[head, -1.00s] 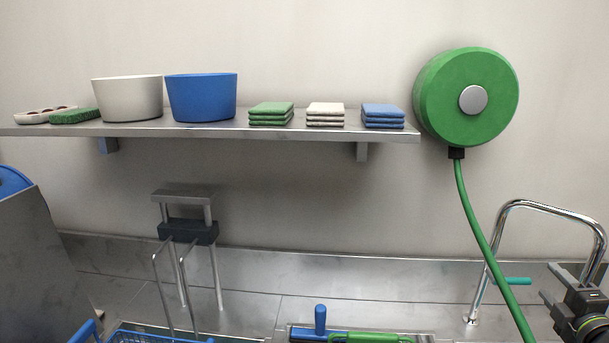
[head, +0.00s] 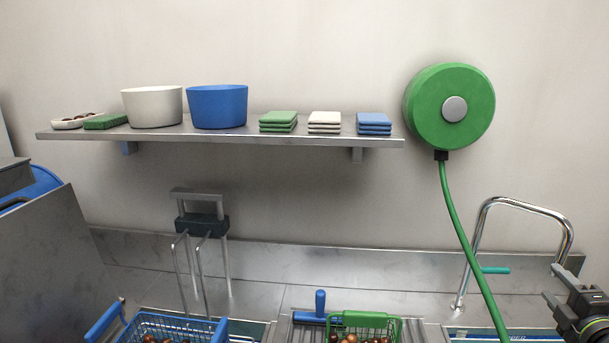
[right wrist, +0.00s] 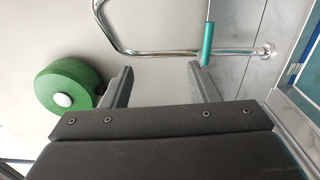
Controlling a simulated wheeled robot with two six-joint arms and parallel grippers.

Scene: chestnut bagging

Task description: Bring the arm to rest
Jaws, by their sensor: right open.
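My right gripper (head: 551,300) is at the lower right edge of the head view, just below the chrome faucet (head: 478,245). It is open, and nothing shows between its fingers. In the right wrist view its two fingers (right wrist: 160,88) stand apart, with the faucet's chrome tube (right wrist: 185,52) and teal lever (right wrist: 208,44) beyond them. My left gripper is not in view.
A blue basket (head: 170,322) and a green basket (head: 392,328) hold chestnuts at the bottom. A green hose reel (head: 425,110) hangs on the wall, its hose (head: 462,235) running down near the faucet. A shelf (head: 210,138) holds bowls and cloths.

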